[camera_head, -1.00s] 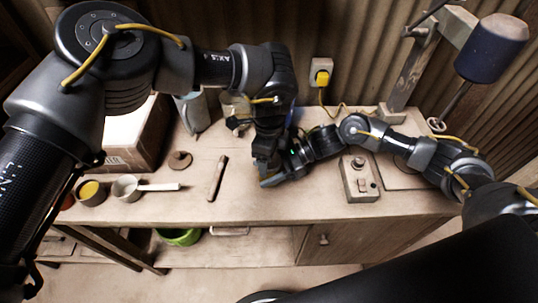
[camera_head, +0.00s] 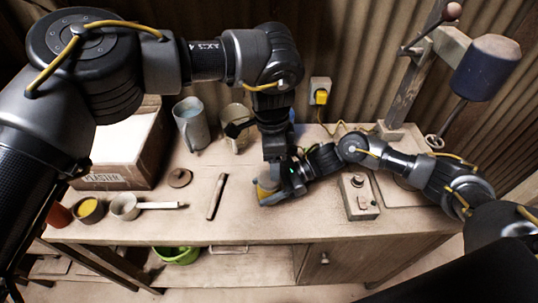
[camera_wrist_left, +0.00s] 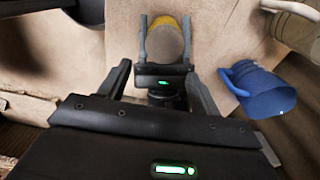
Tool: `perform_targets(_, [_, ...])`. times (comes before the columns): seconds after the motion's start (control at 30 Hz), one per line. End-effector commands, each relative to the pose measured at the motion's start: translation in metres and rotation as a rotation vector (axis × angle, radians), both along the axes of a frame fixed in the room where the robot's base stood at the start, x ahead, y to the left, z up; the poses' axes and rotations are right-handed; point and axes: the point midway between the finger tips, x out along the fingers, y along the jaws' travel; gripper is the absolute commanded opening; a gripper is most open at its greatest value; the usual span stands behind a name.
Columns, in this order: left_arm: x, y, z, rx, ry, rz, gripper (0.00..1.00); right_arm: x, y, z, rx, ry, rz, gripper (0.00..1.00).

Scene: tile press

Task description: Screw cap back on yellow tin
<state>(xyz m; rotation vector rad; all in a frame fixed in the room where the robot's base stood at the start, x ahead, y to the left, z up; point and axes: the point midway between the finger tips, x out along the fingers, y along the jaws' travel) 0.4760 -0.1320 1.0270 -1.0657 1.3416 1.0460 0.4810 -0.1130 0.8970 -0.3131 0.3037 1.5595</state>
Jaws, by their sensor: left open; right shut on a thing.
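The yellow tin (camera_head: 265,196) stands on the bench near its front edge, partly hidden by the grippers. In the left wrist view its yellow side (camera_wrist_left: 165,20) and pale round top show; I cannot tell whether that top is the cap. My right gripper (camera_head: 277,186) reaches in from the right and is shut on the tin, with one finger on each side in the left wrist view (camera_wrist_left: 165,38). My left gripper (camera_head: 272,160) points down above the tin, its fingers open and apart from it. No separate cap can be made out for certain.
A brown knobbed disc (camera_head: 180,178), wooden stick (camera_head: 216,197), saucepan (camera_head: 126,207) and yellow-topped pot (camera_head: 90,209) lie left. A blue mug (camera_wrist_left: 258,90) stands behind the tin. A switch box (camera_head: 358,197) and press (camera_head: 440,75) are right.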

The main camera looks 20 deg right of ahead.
Motion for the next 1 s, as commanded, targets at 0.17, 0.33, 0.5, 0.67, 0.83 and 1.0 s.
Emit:
perform_targets(0.17, [0.002,0.003,0.011,0.015,0.003,0.372,0.64,0.0,0.0,0.0,0.0,-0.001,-0.001,0.0])
perform_targets(0.33, [0.004,0.008,0.014,0.035,-0.005,0.628,0.64,0.001,0.0,0.0,0.0,-0.001,-0.001,0.0])
perform_targets(0.5, [0.005,0.01,0.014,0.039,-0.01,0.739,0.64,0.001,0.0,0.0,0.0,-0.001,-0.001,0.0])
perform_targets(0.67, [0.005,0.01,0.013,0.04,-0.009,0.753,0.64,0.001,0.0,0.0,0.0,-0.001,-0.001,0.0])
perform_targets(0.83, [0.005,0.01,0.013,0.04,-0.009,0.751,0.64,0.0,0.0,0.0,0.0,-0.001,-0.001,0.0])
perform_targets(1.0, [0.005,0.01,0.004,0.042,-0.01,0.75,0.64,0.0,0.0,0.0,0.001,-0.001,-0.001,0.0])
